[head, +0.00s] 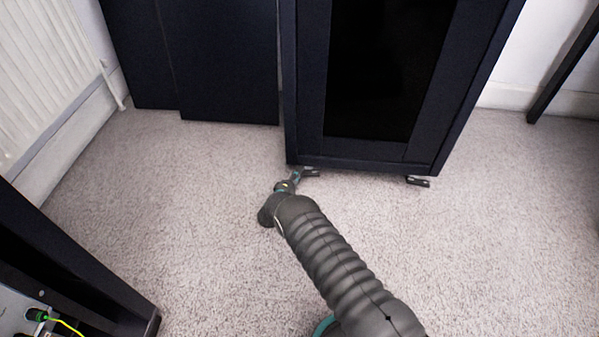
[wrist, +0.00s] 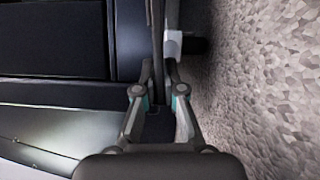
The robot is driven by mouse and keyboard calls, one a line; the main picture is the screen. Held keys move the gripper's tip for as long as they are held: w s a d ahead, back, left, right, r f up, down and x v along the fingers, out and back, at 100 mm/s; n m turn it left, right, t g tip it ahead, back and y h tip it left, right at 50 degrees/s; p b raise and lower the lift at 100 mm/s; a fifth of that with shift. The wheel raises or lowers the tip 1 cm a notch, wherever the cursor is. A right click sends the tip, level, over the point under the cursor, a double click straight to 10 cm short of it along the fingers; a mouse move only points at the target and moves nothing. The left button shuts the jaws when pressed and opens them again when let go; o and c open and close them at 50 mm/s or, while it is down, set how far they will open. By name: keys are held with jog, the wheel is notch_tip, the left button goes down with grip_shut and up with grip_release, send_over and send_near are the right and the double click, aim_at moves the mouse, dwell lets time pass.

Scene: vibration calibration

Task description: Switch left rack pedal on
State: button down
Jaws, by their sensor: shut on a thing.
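The dark rack (head: 305,100) stands on the carpet with a black front panel. The left rack pedal (head: 312,172) sticks out at its lower left corner, close to the floor. My gripper (head: 297,177) is at this pedal, low by the rack's bottom edge. In the wrist view my gripper (wrist: 159,68) has its two fingers close together, shut on a thin dark part of the left pedal. A pale grey block (wrist: 172,44) shows just beyond the fingertips. The pedal's exact tilt cannot be told.
A second pedal (head: 418,181) sits at the rack's lower right corner. Dark panels (head: 225,70) stand left of the rack. A radiator (head: 40,70) is on the left wall. Dark equipment with a yellow-green wire (head: 66,325) is at the lower left. The carpet (head: 490,240) is clear at right.

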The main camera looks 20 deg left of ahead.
jog(key=shift+f+n+t, duration=0.2)
jog(key=shift+n+t, duration=0.1)
jog(key=shift+n, duration=0.4)
jog(key=c, duration=1.3)
grip_release()
jog(key=s, duration=0.4)
jog(key=s+a, duration=0.1)
jog(key=s, duration=0.3)
jog(key=s+f, duration=0.1)
jog(key=s, duration=0.3)
jog(key=shift+a, duration=0.4)
jog(key=shift+w, duration=0.1)
